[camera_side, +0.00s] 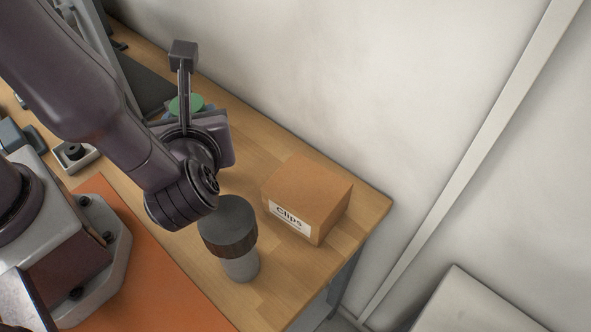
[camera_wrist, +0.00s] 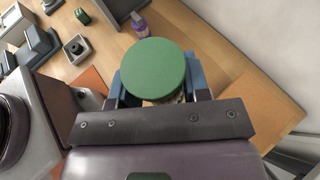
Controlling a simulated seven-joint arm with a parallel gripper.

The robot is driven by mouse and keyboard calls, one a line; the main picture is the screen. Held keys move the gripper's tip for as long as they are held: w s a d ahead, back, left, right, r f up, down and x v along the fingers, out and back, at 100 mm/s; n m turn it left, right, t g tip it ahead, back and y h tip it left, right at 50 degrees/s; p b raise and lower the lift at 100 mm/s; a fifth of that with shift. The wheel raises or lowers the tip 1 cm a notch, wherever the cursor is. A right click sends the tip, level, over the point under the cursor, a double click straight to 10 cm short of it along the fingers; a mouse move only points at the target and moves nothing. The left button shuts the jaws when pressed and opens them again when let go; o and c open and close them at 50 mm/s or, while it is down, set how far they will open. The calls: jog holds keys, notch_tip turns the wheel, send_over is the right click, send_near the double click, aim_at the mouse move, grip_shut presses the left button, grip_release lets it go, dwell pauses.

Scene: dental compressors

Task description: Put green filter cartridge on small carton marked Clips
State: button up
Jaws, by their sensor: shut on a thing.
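The green filter cartridge (camera_wrist: 153,68) shows its round green top between the blue fingers of my gripper (camera_wrist: 157,88) in the wrist view. My gripper is shut on it. In the side view only a bit of the green top (camera_side: 178,104) shows behind my wrist, and its lower part is hidden. The small brown carton marked Clips (camera_side: 312,190) sits on the right end of the table, label facing the camera. My gripper is up and to the left of the carton in the side view, apart from it.
A grey cylinder with a dark band (camera_side: 240,265) stands left of and in front of the carton. A purple bottle (camera_wrist: 140,22) stands beyond the cartridge in the wrist view. A pale wall (camera_side: 400,90) runs behind the table. An orange mat (camera_side: 150,260) covers the near side.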

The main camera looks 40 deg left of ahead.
jog(key=s+d+r+m+t+h, duration=0.1)
jog(key=d+r+m+t, duration=0.1)
jog(key=d+r, duration=0.1)
send_over(307, 185)
jog(key=s, duration=0.1)
jog(key=shift+h, duration=0.3)
jog(key=f, duration=0.8)
jog(key=shift+a+f, duration=0.15)
jog(key=shift+a, duration=0.15)
jog(key=shift+w+d+f, duration=0.25)
jog(key=shift+w+f, duration=0.1)
jog(key=shift+f, duration=0.15)
jog(key=shift+w+d+f, duration=0.1)
jog(key=shift+f, duration=1.55)
jog(key=o, duration=1)
jog(key=shift+f, duration=0.15)
jog(key=shift+c, duration=0.2)
